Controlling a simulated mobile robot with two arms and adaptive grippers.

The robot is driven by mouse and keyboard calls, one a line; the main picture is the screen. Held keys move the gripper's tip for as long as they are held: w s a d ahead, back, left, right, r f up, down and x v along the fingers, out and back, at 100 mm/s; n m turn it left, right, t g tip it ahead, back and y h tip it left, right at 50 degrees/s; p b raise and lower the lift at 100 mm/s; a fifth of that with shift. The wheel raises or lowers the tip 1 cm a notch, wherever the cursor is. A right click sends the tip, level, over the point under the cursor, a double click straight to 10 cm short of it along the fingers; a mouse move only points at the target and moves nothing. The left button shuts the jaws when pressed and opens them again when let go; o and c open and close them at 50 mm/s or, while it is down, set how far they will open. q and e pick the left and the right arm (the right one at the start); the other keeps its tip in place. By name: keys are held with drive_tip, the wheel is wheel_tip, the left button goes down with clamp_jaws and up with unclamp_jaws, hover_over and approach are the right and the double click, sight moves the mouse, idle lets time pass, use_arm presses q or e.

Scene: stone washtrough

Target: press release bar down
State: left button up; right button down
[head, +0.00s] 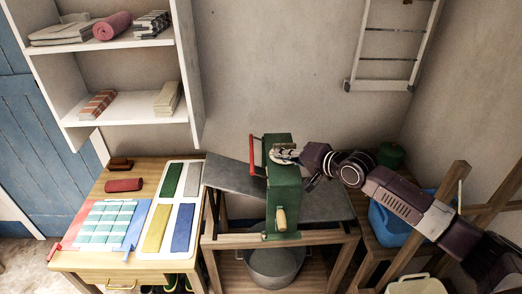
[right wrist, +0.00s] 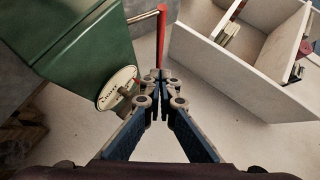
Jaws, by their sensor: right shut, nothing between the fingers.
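The green wringer (head: 283,190) stands on the wooden stand in the head view, with a red bar (head: 252,155) on its left side. I take this red bar to be the release bar. In the right wrist view the bar (right wrist: 161,35) stands up just beyond my fingertips, and the green housing (right wrist: 75,55) with a round pale plate is at the left. My right gripper (head: 284,154) is over the top of the wringer, right of the bar. Its fingers (right wrist: 160,82) are shut and empty. I cannot tell whether the tips touch the bar. My left gripper is out of view.
A grey sloping board (head: 236,174) runs beside the wringer, and a metal tub (head: 275,268) sits under the stand. A wooden table (head: 135,176) with folded cloths and coloured strips is at the left. White shelves (head: 189,70) hang above. A blue container (head: 390,225) stands at the right.

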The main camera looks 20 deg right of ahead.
sight(252, 153)
drive_tip(key=shift+s+r, duration=0.1)
drive_tip(key=shift+s, duration=0.05)
drive_tip(key=b+x, duration=0.8)
drive_tip(key=x, duration=0.2)
drive_tip(key=shift+w, duration=0.25)
drive_tip(key=shift+w+f, duration=0.1)
drive_tip(key=shift+f, duration=0.1)
